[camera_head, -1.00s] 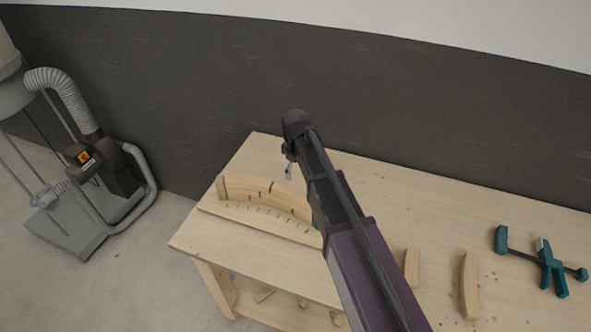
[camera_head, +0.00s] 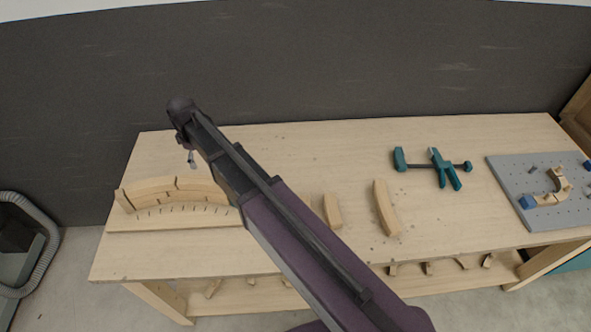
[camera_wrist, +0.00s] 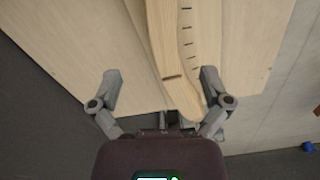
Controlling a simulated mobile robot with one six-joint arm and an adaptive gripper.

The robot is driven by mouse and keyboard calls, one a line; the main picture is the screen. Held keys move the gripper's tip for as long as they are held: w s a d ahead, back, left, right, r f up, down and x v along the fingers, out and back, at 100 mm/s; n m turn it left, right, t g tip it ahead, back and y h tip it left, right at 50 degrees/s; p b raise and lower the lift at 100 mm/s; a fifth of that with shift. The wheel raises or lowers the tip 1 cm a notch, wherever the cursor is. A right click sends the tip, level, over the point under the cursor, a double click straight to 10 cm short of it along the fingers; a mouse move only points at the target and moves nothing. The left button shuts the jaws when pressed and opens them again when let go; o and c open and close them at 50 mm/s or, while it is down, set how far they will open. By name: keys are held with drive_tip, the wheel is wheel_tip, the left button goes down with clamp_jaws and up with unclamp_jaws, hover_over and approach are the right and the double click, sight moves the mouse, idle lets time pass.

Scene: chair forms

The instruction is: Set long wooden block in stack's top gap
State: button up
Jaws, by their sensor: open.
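The stack (camera_head: 160,195) is a curved build of pale wooden pieces with dark marks along its face, at the left end of the bench; my arm hides its right end. It also shows in the wrist view (camera_wrist: 165,50). A longer curved wooden block (camera_head: 386,207) lies loose mid-bench, with a shorter block (camera_head: 332,211) to its left. My gripper (camera_head: 191,160) is above the stack in the head view. In the wrist view my gripper (camera_wrist: 160,80) is open, its fingers apart on either side of the stack's end, with nothing held. The top gap is not clear to me.
A teal clamp (camera_head: 440,167) lies on the bench (camera_head: 300,150) right of the blocks. A grey pegboard plate (camera_head: 535,215) with small curved pieces sits at the right end. A dark wall stands behind. The bench is clear between blocks and wall.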

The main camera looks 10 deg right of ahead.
drive_tip(key=s+d+m, duration=0.4)
drive_tip(key=d, duration=0.6)
drive_tip(key=s+d+m, duration=0.5)
drive_tip(key=d, duration=0.6)
drive_tip(key=s+d+m, duration=0.4)
drive_tip(key=s+d, duration=0.1)
drive_tip(key=d, duration=0.5)
drive_tip(key=shift+s+d+m, duration=0.25)
drive_tip(key=shift+d+m, duration=0.15)
